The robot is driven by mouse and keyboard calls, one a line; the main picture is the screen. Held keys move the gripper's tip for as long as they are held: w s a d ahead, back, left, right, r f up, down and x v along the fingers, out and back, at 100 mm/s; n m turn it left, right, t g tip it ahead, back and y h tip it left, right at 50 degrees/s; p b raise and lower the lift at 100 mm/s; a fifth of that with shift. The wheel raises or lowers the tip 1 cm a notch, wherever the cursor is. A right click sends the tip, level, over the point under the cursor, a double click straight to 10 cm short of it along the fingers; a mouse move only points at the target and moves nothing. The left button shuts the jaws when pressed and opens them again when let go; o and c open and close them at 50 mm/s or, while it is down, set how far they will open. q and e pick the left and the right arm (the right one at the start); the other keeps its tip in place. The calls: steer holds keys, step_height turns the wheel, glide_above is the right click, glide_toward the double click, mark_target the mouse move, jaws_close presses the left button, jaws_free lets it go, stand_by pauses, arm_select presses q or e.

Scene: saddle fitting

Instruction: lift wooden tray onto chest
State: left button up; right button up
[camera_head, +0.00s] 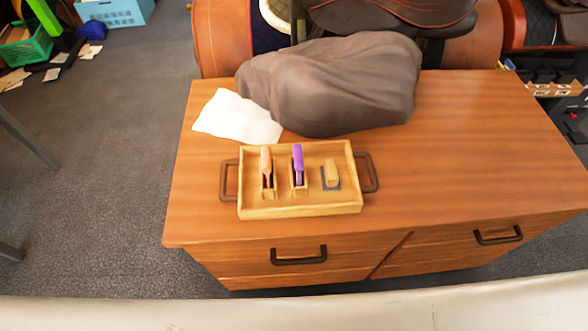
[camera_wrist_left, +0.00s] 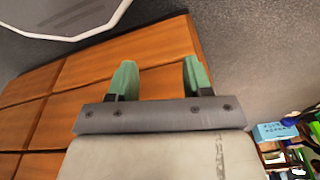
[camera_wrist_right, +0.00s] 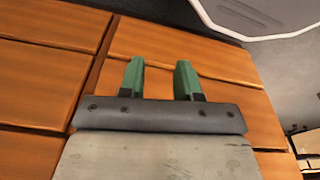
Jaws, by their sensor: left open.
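The wooden tray (camera_head: 300,211) stands flat on top of the wooden chest (camera_head: 480,170) in the head view, close to the chest's front edge. It has a brown handle on its left (camera_head: 228,181) and another on its right (camera_head: 368,172). Inside it are a tan-handled tool (camera_head: 266,162), a purple-handled tool (camera_head: 298,158) and a small tan block on a dark base (camera_head: 331,173). My left gripper (camera_wrist_left: 157,78) is open and empty, with green fingers apart. My right gripper (camera_wrist_right: 160,78) is also open and empty. Neither gripper shows in the head view; both are away from the tray.
A large dark brown covered bundle (camera_head: 335,85) lies behind the tray, with a white sheet (camera_head: 238,117) beside it. Saddles (camera_head: 395,12) stand at the back. The chest top right of the tray is clear. Drawer handles (camera_head: 298,256) stick out of the chest front.

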arm_select(q)
steer(key=w+r+p, duration=0.1)
steer(key=w+r, duration=0.5)
steer(key=r, duration=0.5)
arm_select(e)
steer(key=w+a+r, duration=0.1)
steer(key=w+r, duration=0.5)
steer(key=r, duration=0.5)
step_height(320, 180, up, 26)
steer(key=m+t+h+p, duration=0.1)
steer(key=t+h+p, duration=0.1)
steer(key=t+p, duration=0.1)
glide_above(371, 171)
steer(key=s+a, duration=0.2)
steer(key=s, duration=0.2)
steer(key=shift+s+d+f, duration=0.15)
steer(key=shift+s+d, duration=0.05)
steer(key=shift+d, duration=0.05)
arm_select(q)
step_height(371, 171, up, 26)
steer(key=n+t+h, duration=0.2)
steer(key=n+t, duration=0.1)
glide_above(222, 177)
steer(key=s+a, duration=0.2)
steer(key=s, duration=0.1)
steer(key=shift+s+d, duration=0.2)
steer(key=shift+s, duration=0.1)
arm_select(e)
steer(key=shift+w, duration=0.35)
steer(key=shift+s, duration=0.1)
